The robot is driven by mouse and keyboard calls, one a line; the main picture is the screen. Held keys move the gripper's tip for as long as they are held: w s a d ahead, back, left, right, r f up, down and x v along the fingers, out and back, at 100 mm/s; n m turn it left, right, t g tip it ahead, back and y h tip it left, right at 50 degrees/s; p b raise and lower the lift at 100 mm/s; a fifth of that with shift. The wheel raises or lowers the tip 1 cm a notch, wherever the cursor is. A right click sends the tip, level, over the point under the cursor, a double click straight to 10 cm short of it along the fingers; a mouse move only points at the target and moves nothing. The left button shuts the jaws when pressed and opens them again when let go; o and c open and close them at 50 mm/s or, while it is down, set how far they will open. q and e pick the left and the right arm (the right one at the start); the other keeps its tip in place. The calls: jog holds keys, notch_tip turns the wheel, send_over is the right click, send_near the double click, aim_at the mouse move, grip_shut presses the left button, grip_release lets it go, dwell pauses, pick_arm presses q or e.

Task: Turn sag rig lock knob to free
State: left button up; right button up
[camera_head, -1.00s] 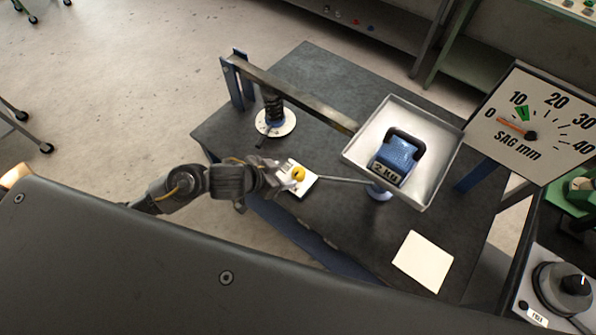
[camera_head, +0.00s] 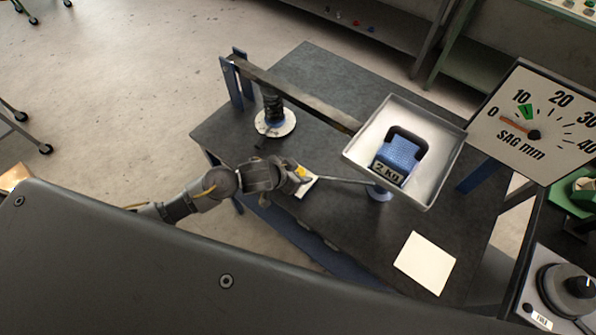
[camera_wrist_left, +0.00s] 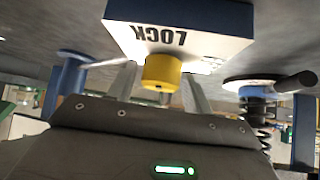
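The lock knob is a yellow cylinder (camera_wrist_left: 161,72) on the white face of a box marked LOCK (camera_wrist_left: 205,42) in the left wrist view. In the head view only a bit of yellow knob (camera_head: 302,171) and part of its white plate (camera_head: 309,187) show past my left gripper (camera_head: 298,178). The left gripper's fingers (camera_wrist_left: 160,88) stand open on either side of the knob, with gaps seemingly left between. Whether either finger touches it I cannot tell. The word LOCK appears upside down in the wrist view. My right gripper is out of view.
A metal tray (camera_head: 440,150) holds a blue 2 kg weight (camera_head: 400,157) right of the knob. A rod runs from the lock toward a blue post (camera_head: 379,193). A spring (camera_head: 272,103) stands behind. The sag dial (camera_head: 540,115) has its needle near 0. A blank card (camera_head: 425,262) lies in front.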

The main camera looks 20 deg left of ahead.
pick_arm(q)
jog(key=c, duration=0.7)
jog(key=shift+a+r+m+g+h+p, duration=0.15)
jog(key=shift+m+g+h+p, duration=0.15)
jog(key=shift+m+p, duration=0.35)
jog(key=shift+w+m+g+h+p, duration=0.1)
jog(key=shift+m+g+h+p, duration=0.25)
jog(key=shift+m+p, duration=0.35)
jog(key=shift+m+g+h+p, duration=0.45)
jog(key=shift+m+g+p, duration=0.1)
jog(key=shift+m, duration=0.2)
jog(key=m, duration=0.1)
jog(key=m+g+h, duration=0.1)
jog(key=shift+f+m+g, duration=0.2)
jog(key=shift+m+g, duration=0.1)
jog(key=shift+m, duration=0.1)
jog(key=shift+w+f+m+g+h+b, duration=0.1)
jog(key=shift+m+g+h+b, duration=0.2)
jog(key=shift+m+g+b, duration=0.45)
jog(key=m+g+b, duration=0.5)
jog(key=m+b, duration=0.2)
jog(key=b, duration=0.1)
jog(key=shift+f, duration=0.1)
jog(key=shift+r+m+g+y+b, duration=0.25)
jog(key=shift+m+g+y+b, duration=0.35)
jog(key=shift+m+g+b, duration=0.75)
jog(key=shift+t, duration=0.3)
